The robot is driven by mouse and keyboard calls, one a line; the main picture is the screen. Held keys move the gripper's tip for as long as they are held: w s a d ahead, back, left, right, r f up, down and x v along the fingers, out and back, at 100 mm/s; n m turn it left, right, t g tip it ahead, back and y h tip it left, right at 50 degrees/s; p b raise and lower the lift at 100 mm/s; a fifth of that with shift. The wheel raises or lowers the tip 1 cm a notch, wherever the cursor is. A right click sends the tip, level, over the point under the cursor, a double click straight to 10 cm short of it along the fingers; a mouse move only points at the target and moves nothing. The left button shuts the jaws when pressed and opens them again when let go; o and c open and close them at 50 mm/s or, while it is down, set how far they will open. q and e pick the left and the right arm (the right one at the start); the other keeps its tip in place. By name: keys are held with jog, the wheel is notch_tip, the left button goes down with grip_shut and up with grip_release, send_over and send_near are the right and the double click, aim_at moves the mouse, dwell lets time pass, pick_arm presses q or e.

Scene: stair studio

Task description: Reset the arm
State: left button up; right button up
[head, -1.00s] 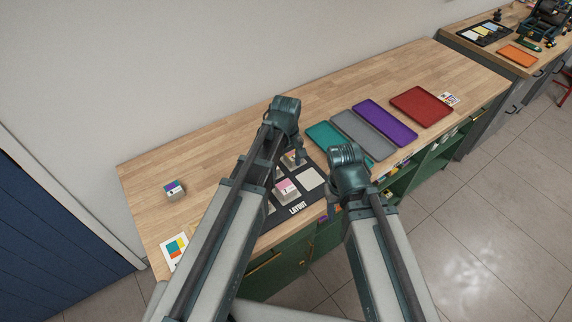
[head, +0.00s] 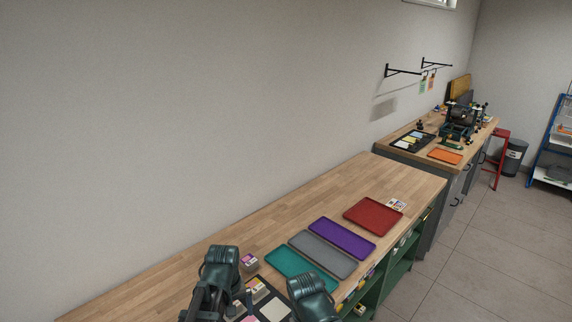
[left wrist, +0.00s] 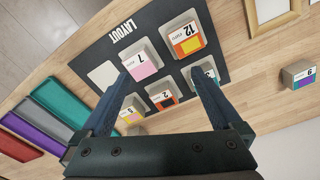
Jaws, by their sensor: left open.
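In the left wrist view my left gripper (left wrist: 160,80) is open above the black layout board (left wrist: 152,20), with nothing visible between its fingers. Several numbered blocks sit on or at the board: a pink-labelled 7 (left wrist: 142,60), an orange and yellow 12 (left wrist: 185,38), a red-labelled 2 (left wrist: 163,96) and a yellow-labelled one (left wrist: 132,110). A finger partly hides another block (left wrist: 207,72). One pale square (left wrist: 103,75) on the board is bare. In the head view both my arms reach in at the bottom edge; the right gripper's jaws do not show.
On the bench stand teal (head: 300,275), grey (head: 323,254), purple (head: 342,238) and red (head: 373,216) trays. A block numbered 9 (left wrist: 299,74) lies off the board near a wooden frame (left wrist: 262,22). The bench's back stretch is clear. A second bench (head: 400,155) holds equipment.

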pick_arm(q)
jog(key=s+a+m, duration=0.2)
jog(key=s+m, duration=0.2)
jog(key=s+d+m+y, duration=0.1)
jog(key=s+d+m, duration=0.2)
jog(key=d, duration=0.7)
jog(key=shift+s+d+f+m+g, duration=0.15)
jog(key=shift+s+d+m+g, duration=0.2)
jog(key=shift+s, duration=0.9)
